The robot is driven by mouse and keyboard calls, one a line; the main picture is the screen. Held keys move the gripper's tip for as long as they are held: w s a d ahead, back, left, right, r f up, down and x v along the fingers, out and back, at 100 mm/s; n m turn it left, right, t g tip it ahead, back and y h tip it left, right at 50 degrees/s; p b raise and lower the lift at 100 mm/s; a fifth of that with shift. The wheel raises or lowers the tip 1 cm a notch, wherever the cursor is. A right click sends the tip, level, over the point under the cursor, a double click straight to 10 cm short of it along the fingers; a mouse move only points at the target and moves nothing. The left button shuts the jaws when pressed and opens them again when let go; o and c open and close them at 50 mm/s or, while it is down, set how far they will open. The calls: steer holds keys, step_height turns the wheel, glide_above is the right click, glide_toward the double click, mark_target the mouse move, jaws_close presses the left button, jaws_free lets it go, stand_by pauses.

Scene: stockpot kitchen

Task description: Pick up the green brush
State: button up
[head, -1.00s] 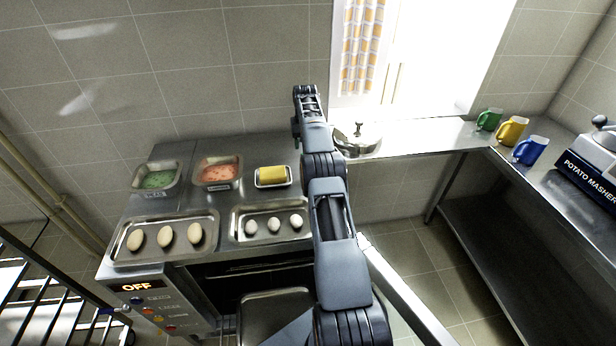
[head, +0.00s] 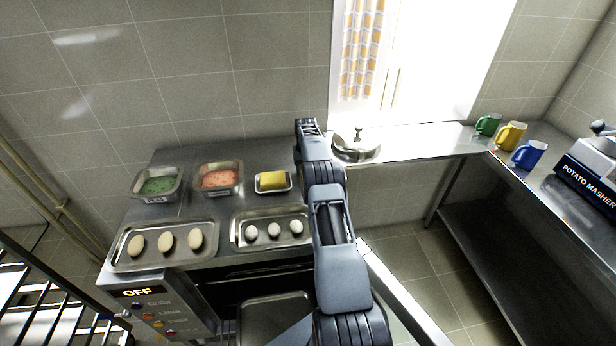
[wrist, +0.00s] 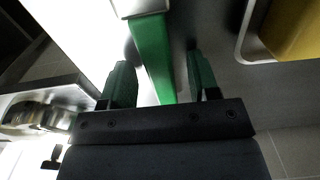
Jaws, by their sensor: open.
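The green brush (wrist: 152,58) shows in the wrist view as a bright green bar with a pale metallic part at its top end. My gripper (wrist: 158,62) is open, with one dark green finger on each side of the bar. Gaps show between the bar and both fingers; I cannot tell if the bar is level with the fingertips or below them. In the head view I cannot make out the brush or the fingers; my own arm covers that part of the counter.
A yellow block in a small tray (head: 288,187) lies left of my arm; the block (wrist: 296,30) also shows in the wrist view. A metal lid (head: 356,149) lies to the right. Trays of eggs (head: 240,243) and food tubs (head: 158,186) stand left. Mugs (head: 510,135) stand far right.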

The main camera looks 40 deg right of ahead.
steer(key=c, duration=1)
steer(key=shift+r, duration=0.15)
